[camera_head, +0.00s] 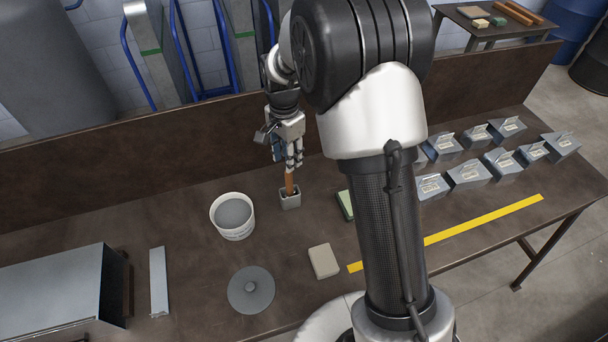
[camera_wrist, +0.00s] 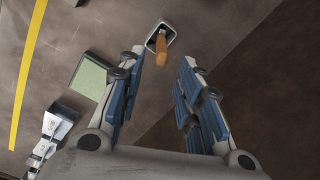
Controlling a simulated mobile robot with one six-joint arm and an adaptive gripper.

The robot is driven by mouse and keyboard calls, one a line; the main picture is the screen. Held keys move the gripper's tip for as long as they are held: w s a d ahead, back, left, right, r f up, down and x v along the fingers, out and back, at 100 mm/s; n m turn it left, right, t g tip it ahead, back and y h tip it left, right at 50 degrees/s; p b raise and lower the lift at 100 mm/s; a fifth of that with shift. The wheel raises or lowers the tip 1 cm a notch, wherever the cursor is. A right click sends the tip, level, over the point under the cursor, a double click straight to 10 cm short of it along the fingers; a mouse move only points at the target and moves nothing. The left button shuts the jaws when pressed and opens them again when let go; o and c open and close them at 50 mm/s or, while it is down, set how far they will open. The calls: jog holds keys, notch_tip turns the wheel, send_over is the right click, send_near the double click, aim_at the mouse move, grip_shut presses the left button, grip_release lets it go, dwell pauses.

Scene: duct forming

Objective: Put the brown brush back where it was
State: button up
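The brown brush (camera_head: 289,182) stands upright in a small grey square holder (camera_head: 290,202) on the brown workbench. Only its handle shows; its lower end is hidden inside the holder. In the wrist view the brush handle (camera_wrist: 161,50) rises out of the holder (camera_wrist: 152,40) between and just beyond my fingertips. My gripper (camera_head: 293,163) points down right above the handle. In the wrist view my gripper (camera_wrist: 163,62) has its fingers spread apart, with a gap on both sides of the handle.
A white tub of grey material (camera_head: 234,216) stands left of the holder. A round grey lid (camera_head: 251,290), a beige block (camera_head: 323,261) and a green pad (camera_head: 345,205) lie nearby. Several grey duct pieces (camera_head: 470,173) stand at the right, behind a yellow strip (camera_head: 480,225).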

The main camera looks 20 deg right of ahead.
jog(key=s+r+n+t, duration=0.1)
jog(key=s+r+n, duration=0.15)
jog(key=r, duration=0.25)
jog(key=s+r+n, duration=0.1)
jog(key=s+r, duration=0.3)
jog(key=r, duration=0.2)
jog(key=s+r+n+t, duration=0.1)
jog(key=s+r+n, duration=0.2)
jog(key=s, duration=0.8)
jog(key=s+r+n+t, duration=0.2)
jog(key=s+r+n, duration=0.2)
jog(key=s, duration=0.8)
jog(key=n, duration=0.2)
jog(key=shift+n, duration=0.35)
